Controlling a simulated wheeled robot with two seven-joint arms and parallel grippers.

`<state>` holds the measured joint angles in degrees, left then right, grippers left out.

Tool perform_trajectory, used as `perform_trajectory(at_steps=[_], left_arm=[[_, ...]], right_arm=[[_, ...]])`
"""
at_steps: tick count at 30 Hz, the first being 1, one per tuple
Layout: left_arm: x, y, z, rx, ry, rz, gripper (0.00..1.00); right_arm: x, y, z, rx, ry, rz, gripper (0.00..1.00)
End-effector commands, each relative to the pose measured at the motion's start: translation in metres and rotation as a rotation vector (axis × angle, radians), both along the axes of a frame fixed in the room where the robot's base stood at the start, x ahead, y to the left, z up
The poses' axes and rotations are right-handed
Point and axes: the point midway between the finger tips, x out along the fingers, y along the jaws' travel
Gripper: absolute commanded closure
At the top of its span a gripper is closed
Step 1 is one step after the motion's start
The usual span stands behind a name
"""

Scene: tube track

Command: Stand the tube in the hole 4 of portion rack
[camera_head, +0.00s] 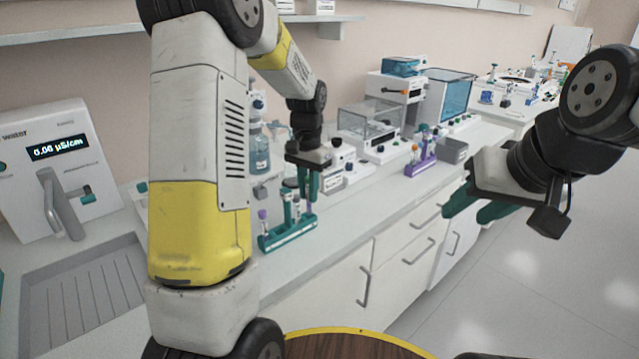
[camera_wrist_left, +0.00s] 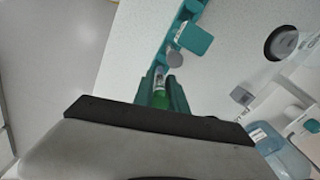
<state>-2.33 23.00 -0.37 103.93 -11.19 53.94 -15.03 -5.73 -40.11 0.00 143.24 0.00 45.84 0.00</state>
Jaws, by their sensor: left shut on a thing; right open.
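My left gripper (camera_head: 308,188) is above the right end of a teal rack (camera_head: 288,238) on the bench. In the left wrist view its teal fingers (camera_wrist_left: 163,80) are shut on a tube (camera_wrist_left: 160,98) with a green part and a pale label. The head view barely shows this tube behind the fingers. The teal rack holds a purple-capped tube (camera_head: 262,215) at its left end and a teal-capped tube (camera_head: 288,208) near its middle. No hole numbers are readable, and I cannot tell whether the held tube touches the rack. My right gripper (camera_head: 478,205) is open and empty, off the bench's front edge.
A purple rack (camera_head: 420,165) with several tubes stands farther right on the bench. A bottle (camera_head: 259,150) and instruments (camera_head: 368,133) stand behind. A meter (camera_head: 58,165) and a grey grooved tray (camera_head: 85,295) are at left. The bench front right of the teal rack is clear.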

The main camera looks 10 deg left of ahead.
Motion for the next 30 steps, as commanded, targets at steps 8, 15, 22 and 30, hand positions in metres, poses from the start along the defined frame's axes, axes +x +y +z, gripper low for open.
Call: perform_trajectory(at_steps=[8, 15, 22, 30], left_arm=[[0.000, 0.000, -0.001, 0.000, 0.000, 0.000, 1.00], [0.000, 0.000, -0.008, 0.001, 0.002, 0.000, 1.00], [0.000, 0.000, -0.012, 0.000, 0.000, 0.000, 1.00], [0.000, 0.000, -0.012, 0.000, 0.000, 0.000, 1.00]], right_arm=[[0.000, 0.000, 0.000, 0.000, 0.000, 0.000, 0.58], [0.000, 0.000, 0.000, 0.000, 0.000, 0.000, 0.58], [0.000, 0.000, 0.000, 0.000, 0.000, 0.000, 0.58], [0.000, 0.000, 0.000, 0.000, 0.000, 0.000, 0.58]])
